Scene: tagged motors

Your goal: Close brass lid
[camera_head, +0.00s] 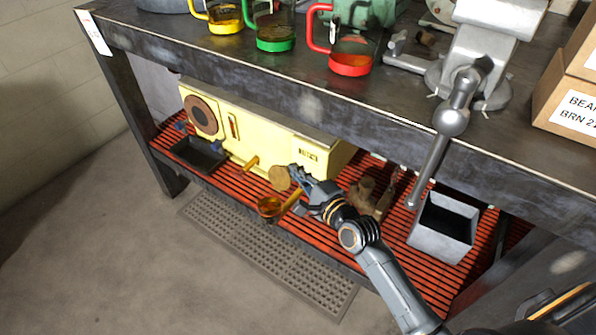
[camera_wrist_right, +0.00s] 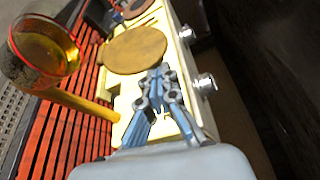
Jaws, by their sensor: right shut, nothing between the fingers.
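The brass lid (camera_head: 279,178) is a round, flat disc at the front side of the cream-yellow machine (camera_head: 262,128) on the red slatted shelf. It also shows in the right wrist view (camera_wrist_right: 135,50), its broad face turned to the camera; it appears raised, though its hinge is not clear. My right gripper (camera_head: 296,172) is shut and empty, just right of the lid. In the wrist view the closed fingertips (camera_wrist_right: 158,78) are at the lid's lower right edge; I cannot tell whether they touch. My left gripper is not in view.
A cup of amber liquid (camera_head: 269,207) sits by a yellow tube below the lid. A black tray (camera_head: 198,153) is left, and a grey bin (camera_head: 443,228) and a brown part (camera_head: 366,193) are right. The dark bench top (camera_head: 270,75) overhangs the shelf.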

